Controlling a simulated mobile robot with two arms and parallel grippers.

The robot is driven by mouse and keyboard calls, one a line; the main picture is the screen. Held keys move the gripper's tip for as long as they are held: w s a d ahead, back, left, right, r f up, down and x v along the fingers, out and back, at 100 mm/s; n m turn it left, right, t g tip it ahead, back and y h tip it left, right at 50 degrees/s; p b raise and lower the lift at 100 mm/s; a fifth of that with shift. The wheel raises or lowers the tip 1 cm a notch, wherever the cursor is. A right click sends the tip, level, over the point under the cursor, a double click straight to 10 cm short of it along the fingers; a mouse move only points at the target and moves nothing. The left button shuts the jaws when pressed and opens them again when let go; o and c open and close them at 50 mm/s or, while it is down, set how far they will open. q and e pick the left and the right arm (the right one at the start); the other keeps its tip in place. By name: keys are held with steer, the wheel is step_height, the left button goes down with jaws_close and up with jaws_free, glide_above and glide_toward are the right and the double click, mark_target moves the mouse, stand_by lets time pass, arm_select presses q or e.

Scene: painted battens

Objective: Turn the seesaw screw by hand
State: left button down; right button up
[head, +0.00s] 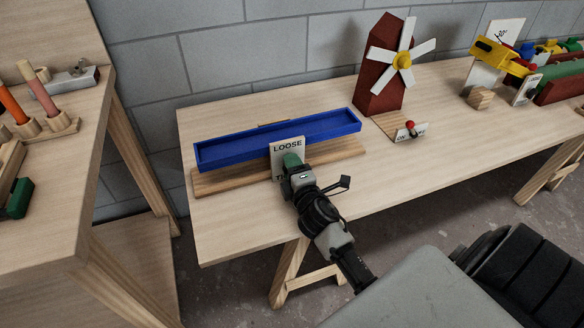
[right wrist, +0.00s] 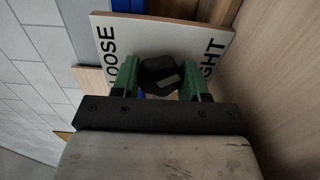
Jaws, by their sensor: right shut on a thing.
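The seesaw is a long blue trough (head: 235,151) on a wooden base (head: 215,184) at the table's left end. It lies near level, its right end slightly higher in the picture. A white plate (head: 284,146) with LOOSE lettering stands at its front middle. The right wrist view shows the plate (right wrist: 205,38) reading LOOSE and, partly covered, TIGHT. My right gripper (head: 291,160) is at the plate, shut on the black screw knob (right wrist: 160,74) between its green fingers. In the head view the knob is hidden by the gripper. My left gripper is not in view.
A red windmill (head: 382,68) stands behind right, with a small red-knobbed switch (head: 410,128) in front. Coloured toys (head: 500,57) crowd the table's far right. A second table (head: 60,180) with pegs stands at left. The tabletop (head: 390,175) right of the seesaw is clear.

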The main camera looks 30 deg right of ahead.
steer(key=shift+m, duration=1)
steer(key=shift+m+p, duration=0.35)
steer(key=shift+m, duration=0.35)
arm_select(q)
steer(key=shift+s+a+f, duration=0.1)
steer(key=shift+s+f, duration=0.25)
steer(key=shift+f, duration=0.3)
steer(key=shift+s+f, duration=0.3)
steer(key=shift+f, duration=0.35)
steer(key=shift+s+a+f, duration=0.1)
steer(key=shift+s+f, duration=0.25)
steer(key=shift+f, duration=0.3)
arm_select(e)
steer(key=shift+m, duration=1)
steer(key=o, duration=0.9)
arm_select(q)
steer(key=shift+p, duration=0.3)
arm_select(e)
steer(key=shift+s, duration=0.1)
